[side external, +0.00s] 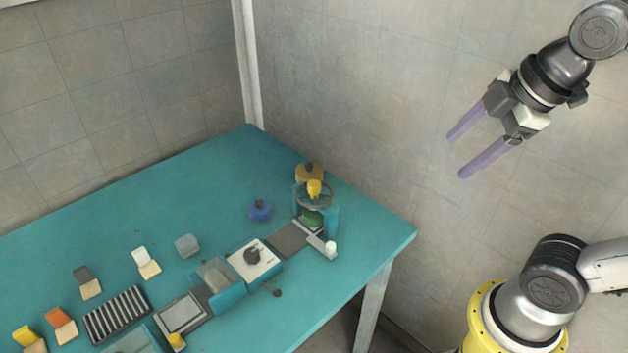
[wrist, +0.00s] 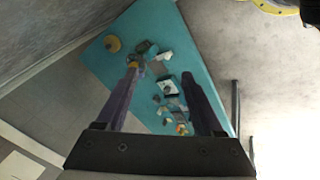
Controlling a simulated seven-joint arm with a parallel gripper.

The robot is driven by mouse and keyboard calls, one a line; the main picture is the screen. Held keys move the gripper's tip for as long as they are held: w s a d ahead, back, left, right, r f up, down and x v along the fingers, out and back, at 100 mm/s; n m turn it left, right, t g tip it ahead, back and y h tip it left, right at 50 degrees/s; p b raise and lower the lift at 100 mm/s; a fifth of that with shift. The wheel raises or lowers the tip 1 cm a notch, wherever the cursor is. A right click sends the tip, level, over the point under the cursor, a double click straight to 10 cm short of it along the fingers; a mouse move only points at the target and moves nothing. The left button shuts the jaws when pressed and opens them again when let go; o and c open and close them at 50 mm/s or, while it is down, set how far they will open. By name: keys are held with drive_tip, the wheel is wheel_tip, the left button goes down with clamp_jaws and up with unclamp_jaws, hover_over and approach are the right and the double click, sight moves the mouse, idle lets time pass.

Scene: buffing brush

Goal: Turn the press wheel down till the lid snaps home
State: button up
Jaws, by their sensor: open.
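The press (side external: 332,219) stands near the far right corner of the teal table, with a teal frame. Its wheel (side external: 302,203) is a grey ring near the top, with a yellow part (side external: 314,187) at its middle. A green round piece (side external: 312,218) sits below the wheel; I cannot tell whether it is the lid or how it is seated. My gripper (side external: 457,157) is open and empty, high above and to the right of the table, well apart from the press. Its two purple fingers also frame the table in the wrist view (wrist: 159,75).
A yellow round piece (side external: 309,172) is behind the press and a blue one (side external: 260,210) to its left. A white box with a dark knob (side external: 252,256), a clear-sided bin (side external: 226,290) and a ribbed rack (side external: 117,314) line the front. The table's back left is clear.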

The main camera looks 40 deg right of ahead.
drive_tip(key=w+r+n+g, duration=0.1)
drive_tip(key=w+r+n, duration=0.3)
drive_tip(key=w+n, duration=0.35)
drive_tip(key=n+g, duration=0.4)
drive_tip(key=n, duration=0.5)
hover_over(314, 183)
wheel_tip(314, 183, down, 11)
wheel_tip(314, 183, down, 14)
clamp_jaws()
